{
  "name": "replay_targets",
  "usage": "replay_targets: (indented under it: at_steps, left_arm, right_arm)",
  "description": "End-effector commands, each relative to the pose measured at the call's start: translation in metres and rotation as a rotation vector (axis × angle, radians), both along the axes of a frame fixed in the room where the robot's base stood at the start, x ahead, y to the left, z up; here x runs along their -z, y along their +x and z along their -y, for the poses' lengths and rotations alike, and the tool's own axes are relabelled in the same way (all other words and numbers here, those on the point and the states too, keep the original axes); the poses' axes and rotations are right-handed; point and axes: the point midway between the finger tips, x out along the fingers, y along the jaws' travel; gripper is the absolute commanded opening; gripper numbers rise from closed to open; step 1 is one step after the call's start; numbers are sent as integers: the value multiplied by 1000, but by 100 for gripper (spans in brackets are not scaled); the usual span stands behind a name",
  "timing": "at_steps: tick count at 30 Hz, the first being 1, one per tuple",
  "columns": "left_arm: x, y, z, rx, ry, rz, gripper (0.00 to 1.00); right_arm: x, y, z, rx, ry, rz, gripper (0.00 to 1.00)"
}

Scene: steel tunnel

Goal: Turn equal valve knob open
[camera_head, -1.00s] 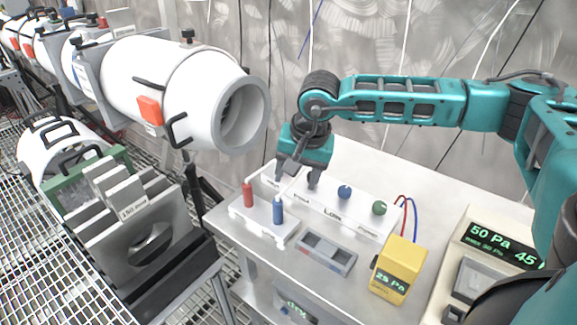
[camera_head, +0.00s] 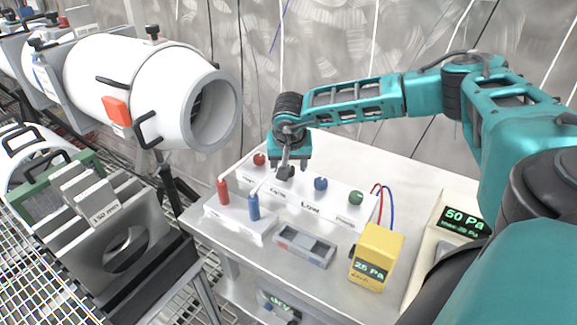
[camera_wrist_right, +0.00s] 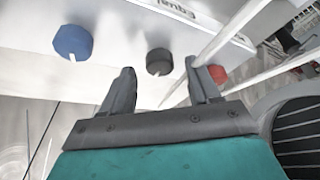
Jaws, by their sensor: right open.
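A white valve panel (camera_head: 335,206) on the bench carries a row of small knobs. The black knob (camera_wrist_right: 159,62) is next to an upside-down label that seems to read "Equal"; in the head view it is mostly behind my gripper. My right gripper (camera_wrist_right: 161,80) is open, its fingers spread to either side of the black knob in the wrist view. No contact shows. In the head view my right gripper (camera_head: 286,169) points down at the panel. A red knob (camera_head: 259,159) is left of it, a blue knob (camera_head: 320,184) right, and a green knob (camera_head: 356,198) farther right. My left gripper is not in view.
In front of the panel, a white block with a red handle (camera_head: 223,191) and a blue handle (camera_head: 254,207) has thin rods rising close to the gripper. A grey tray (camera_head: 304,247), a yellow gauge (camera_head: 376,257) and a pressure display (camera_head: 464,219) are on the bench.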

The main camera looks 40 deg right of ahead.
Motion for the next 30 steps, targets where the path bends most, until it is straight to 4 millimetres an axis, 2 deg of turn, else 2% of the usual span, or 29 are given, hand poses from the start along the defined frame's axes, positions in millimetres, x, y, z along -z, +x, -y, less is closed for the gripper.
replay_targets:
  at_steps: [4,13,30]
  left_arm:
    - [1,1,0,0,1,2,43]
    - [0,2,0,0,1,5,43]
    - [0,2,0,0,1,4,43]
  right_arm:
    - [10,3,2,-1,0,0,61]
    - [11,3,3,0,0,0,61]
    - [11,3,3,1,0,0,6]
